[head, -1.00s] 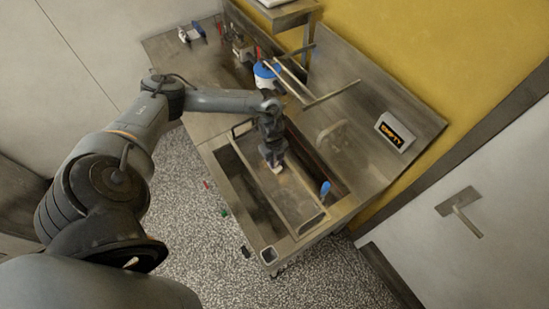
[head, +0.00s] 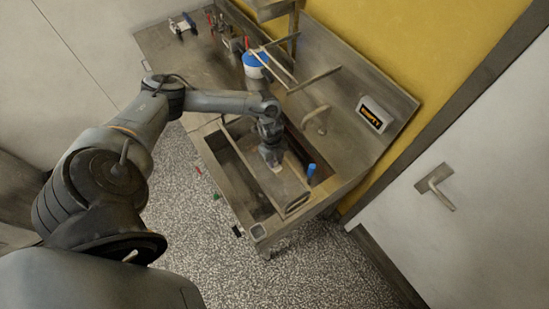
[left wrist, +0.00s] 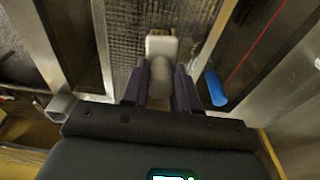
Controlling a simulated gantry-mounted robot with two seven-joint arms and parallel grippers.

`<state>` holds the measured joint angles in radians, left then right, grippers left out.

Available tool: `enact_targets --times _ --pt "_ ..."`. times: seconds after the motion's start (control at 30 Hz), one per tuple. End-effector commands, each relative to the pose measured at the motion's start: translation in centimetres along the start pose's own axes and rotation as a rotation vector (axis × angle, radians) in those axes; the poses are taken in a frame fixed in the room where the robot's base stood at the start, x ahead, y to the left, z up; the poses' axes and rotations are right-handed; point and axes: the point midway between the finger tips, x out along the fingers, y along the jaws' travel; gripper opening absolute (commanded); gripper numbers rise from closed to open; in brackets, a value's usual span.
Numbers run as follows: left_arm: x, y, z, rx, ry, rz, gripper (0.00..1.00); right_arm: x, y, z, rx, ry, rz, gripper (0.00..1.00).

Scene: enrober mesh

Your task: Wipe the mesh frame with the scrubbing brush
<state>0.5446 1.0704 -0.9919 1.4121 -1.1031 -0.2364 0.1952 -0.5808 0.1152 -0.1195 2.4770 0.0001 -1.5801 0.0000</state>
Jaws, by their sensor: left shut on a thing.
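The mesh frame (head: 289,190) is a long metal frame lying over the sink-like basin of the steel bench. Its woven mesh (left wrist: 128,22) shows up close in the left wrist view, between metal side rails. My left gripper (head: 271,160) points down over the frame. In the left wrist view its two dark fingers (left wrist: 160,88) are shut on the pale scrubbing brush (left wrist: 161,46), which lies over the mesh. The fingers and my wrist hide part of the brush, and I cannot tell whether its bristles touch the mesh.
A blue-and-white container (head: 255,65), rods and a tap (head: 316,120) are behind. Small bits lie on the speckled floor.

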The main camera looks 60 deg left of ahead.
Motion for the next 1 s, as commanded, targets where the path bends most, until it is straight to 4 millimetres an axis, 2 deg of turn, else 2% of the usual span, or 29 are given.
enact_targets --times 0.03,0.6,1.0 --pt "-2.2 -0.2 -0.1 0.001 -0.003 -0.008 0.00 -1.1 0.1 -0.4 -0.001 0.002 0.001 0.44" --pt "-7.0 0.0 -0.6 -0.002 -0.003 -0.005 0.00 -5.8 0.3 -1.9 -0.006 0.003 0.004 0.44" --pt "-7.5 0.0 -0.6 -0.002 -0.003 -0.005 0.00 -6.2 0.3 -2.0 -0.006 0.003 0.004 0.44"
